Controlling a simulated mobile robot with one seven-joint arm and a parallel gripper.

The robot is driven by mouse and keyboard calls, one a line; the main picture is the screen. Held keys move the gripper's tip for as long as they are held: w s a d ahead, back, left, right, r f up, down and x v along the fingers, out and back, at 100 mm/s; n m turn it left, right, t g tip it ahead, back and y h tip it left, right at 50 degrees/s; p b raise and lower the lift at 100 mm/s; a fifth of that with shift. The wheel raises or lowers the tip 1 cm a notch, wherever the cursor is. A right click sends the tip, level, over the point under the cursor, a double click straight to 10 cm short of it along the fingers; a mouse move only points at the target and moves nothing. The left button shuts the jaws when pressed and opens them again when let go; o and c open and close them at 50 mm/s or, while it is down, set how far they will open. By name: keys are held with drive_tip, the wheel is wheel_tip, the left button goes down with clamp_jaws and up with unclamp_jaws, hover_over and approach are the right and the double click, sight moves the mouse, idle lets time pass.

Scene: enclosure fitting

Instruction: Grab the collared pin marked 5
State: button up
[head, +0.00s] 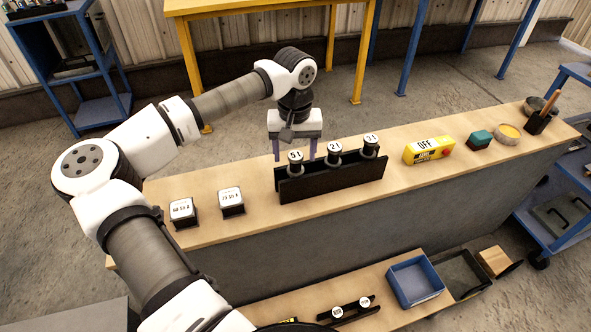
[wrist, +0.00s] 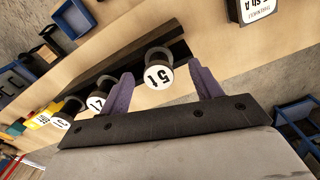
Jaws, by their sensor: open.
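The collared pin marked 5 (head: 295,157) stands upright in the left end of a black rack (head: 335,186). Its white cap reads as a 5 with a stroke beside it. In the wrist view the same pin (wrist: 158,76) shows between the two purple fingers. My gripper (head: 294,150) is open and points down over the rack's left end, with one finger to each side of that pin in the picture. The wrist view also shows my gripper (wrist: 160,82) empty. I cannot tell whether the fingertips are level with the cap or above it; no contact is visible.
Two more capped pins, the middle one (head: 334,148) and the right one (head: 371,142), stand in the same rack. Two labelled blocks (head: 231,201) sit left of it. A yellow OFF box (head: 428,150) stands to the right. A lower bench holds a blue bin (head: 416,281).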

sight(296, 174)
drive_tip(key=shift+d+f+p, duration=0.1)
drive_tip(key=shift+f+p, duration=0.25)
drive_tip(key=shift+f, duration=1.65)
drive_tip(key=shift+r, duration=0.1)
clamp_jaws()
